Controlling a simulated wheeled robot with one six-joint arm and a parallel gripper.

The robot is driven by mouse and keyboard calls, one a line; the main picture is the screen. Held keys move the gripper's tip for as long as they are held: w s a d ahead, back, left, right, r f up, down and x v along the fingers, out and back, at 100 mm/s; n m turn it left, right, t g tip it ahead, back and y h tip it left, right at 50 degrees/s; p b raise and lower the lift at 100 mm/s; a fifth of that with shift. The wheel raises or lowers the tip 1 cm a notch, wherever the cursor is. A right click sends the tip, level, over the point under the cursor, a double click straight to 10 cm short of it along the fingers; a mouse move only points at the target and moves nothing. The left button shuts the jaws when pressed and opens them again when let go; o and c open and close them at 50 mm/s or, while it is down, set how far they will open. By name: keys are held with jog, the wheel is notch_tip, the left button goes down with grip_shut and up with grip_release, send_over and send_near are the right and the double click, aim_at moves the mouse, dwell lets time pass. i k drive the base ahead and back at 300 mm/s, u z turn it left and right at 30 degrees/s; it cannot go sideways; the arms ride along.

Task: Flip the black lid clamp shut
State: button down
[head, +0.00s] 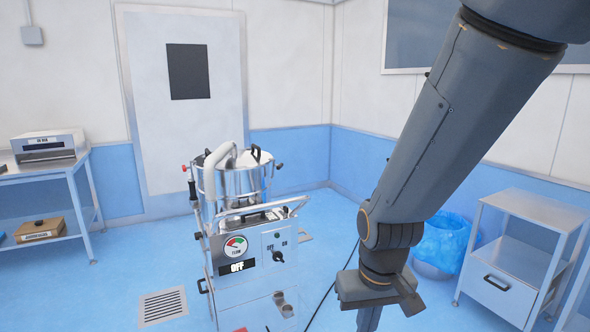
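A steel pot with a lid (232,172) sits on top of a wheeled machine (240,262) in the middle of the head view. Small black parts show at the lid's rim: one upright on the right (256,154) and one at the left (207,154). A black grip (192,189) stands at the pot's left side. I cannot tell which is the lid clamp or whether it is open. My gripper (372,312) points down at the lower right, well apart from the machine. Its fingers are partly cut off by the picture's bottom edge.
A thick pale pipe (209,172) arches over the lid. The machine's front has a dial (236,246), a display reading OFF and a black knob (278,256). A blue-lined bin (440,242) and a steel cabinet (510,263) stand right. A cable lies on the floor.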

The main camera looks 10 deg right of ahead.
aim_at(281, 165)
jog(key=z, duration=0.7)
jog(key=i, duration=1.4)
jog(key=u, duration=0.1)
